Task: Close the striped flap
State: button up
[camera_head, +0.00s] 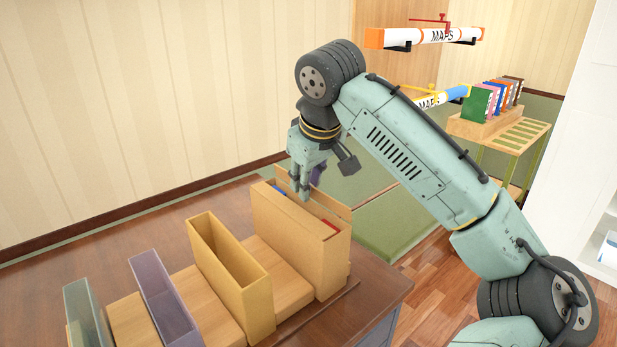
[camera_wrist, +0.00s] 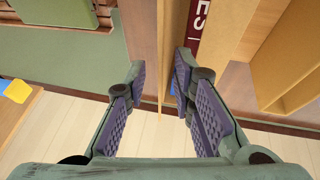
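A tan wooden box (camera_head: 292,238) with an open top stands at the table's far end. A thin upright panel (camera_head: 333,205) rises along its back edge and looks like the flap, standing open; I cannot make out stripes on it. My gripper (camera_head: 303,190) points down over the box's back left part, by this panel. In the wrist view the gripper (camera_wrist: 160,70) has its two purple-padded fingers apart, with the panel's edge (camera_wrist: 167,40) showing between them. I cannot tell whether either finger touches it. A book with a red spine (camera_wrist: 197,22) is inside the box, to the right of the panel.
A tan open holder (camera_head: 232,262), a purple holder (camera_head: 163,300) and a grey-green holder (camera_head: 88,315) stand in a row on the brown table (camera_head: 375,290). Map tubes (camera_head: 435,36) and a small book rack (camera_head: 485,120) are farther back on the right.

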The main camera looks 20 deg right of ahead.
grip_shut()
dwell(0.5)
jog(key=shift+a+f, duration=0.1)
jog(key=t+h+b, duration=0.1)
jog(key=h+b, duration=0.1)
jog(key=b, duration=0.1)
jog(key=a+f+n+t+h+b, duration=0.1)
jog(key=h+b, duration=0.1)
jog(key=b, duration=0.1)
jog(key=s+a+t+h+b, duration=0.1)
jog(key=h+b, duration=0.1)
jog(key=b, duration=0.1)
jog(key=shift+a+f+n+h, duration=0.15)
jog(key=shift+f+n+h, duration=0.05)
jog(key=shift+n+h, duration=0.1)
dwell(0.5)
grip_release()
